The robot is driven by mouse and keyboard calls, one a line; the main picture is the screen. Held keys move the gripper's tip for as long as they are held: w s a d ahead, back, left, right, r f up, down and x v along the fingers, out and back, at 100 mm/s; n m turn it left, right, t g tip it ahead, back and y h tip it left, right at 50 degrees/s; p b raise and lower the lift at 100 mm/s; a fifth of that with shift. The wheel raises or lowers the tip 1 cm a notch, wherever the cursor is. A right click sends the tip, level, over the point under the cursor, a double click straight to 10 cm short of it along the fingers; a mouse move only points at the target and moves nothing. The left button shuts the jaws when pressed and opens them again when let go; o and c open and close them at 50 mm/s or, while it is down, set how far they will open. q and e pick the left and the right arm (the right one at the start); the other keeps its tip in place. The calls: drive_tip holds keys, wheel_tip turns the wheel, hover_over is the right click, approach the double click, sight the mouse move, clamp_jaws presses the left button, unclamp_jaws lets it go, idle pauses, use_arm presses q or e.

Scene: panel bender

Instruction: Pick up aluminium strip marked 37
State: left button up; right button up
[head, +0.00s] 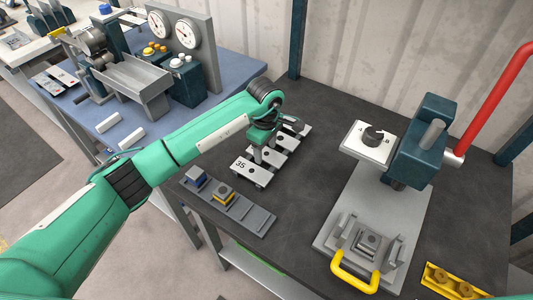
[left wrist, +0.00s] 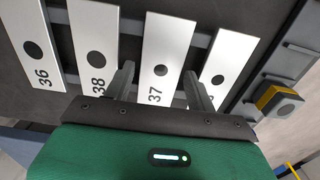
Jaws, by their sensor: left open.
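The aluminium strip marked 37 (left wrist: 168,42) is a pale flat bar with a dark round hole, lying on a rack between the strip marked 38 (left wrist: 93,25) and another strip. My left gripper (left wrist: 160,86) is open, with one finger on each side of the strip marked 37, near its numbered end. In the head view the left gripper (head: 265,148) is low over the row of strips and partly hides them. Whether the fingers touch the strip I cannot tell. My right gripper is not in view.
The strip marked 36 (left wrist: 36,48) lies at the far left of the wrist view; the strip marked 35 (head: 250,172) is nearest in the head view. A grey fixture rail (head: 256,221) with blue and yellow blocks sits in front. A lever press (head: 415,150) stands right.

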use_arm(q)
drive_tip(key=shift+f+b, duration=0.25)
drive_tip(key=shift+b, duration=0.25)
drive_tip(key=shift+c, duration=0.3)
drive_tip(key=c, duration=0.7)
drive_tip(key=shift+r, duration=0.1)
drive_tip(key=shift+c, duration=0.2)
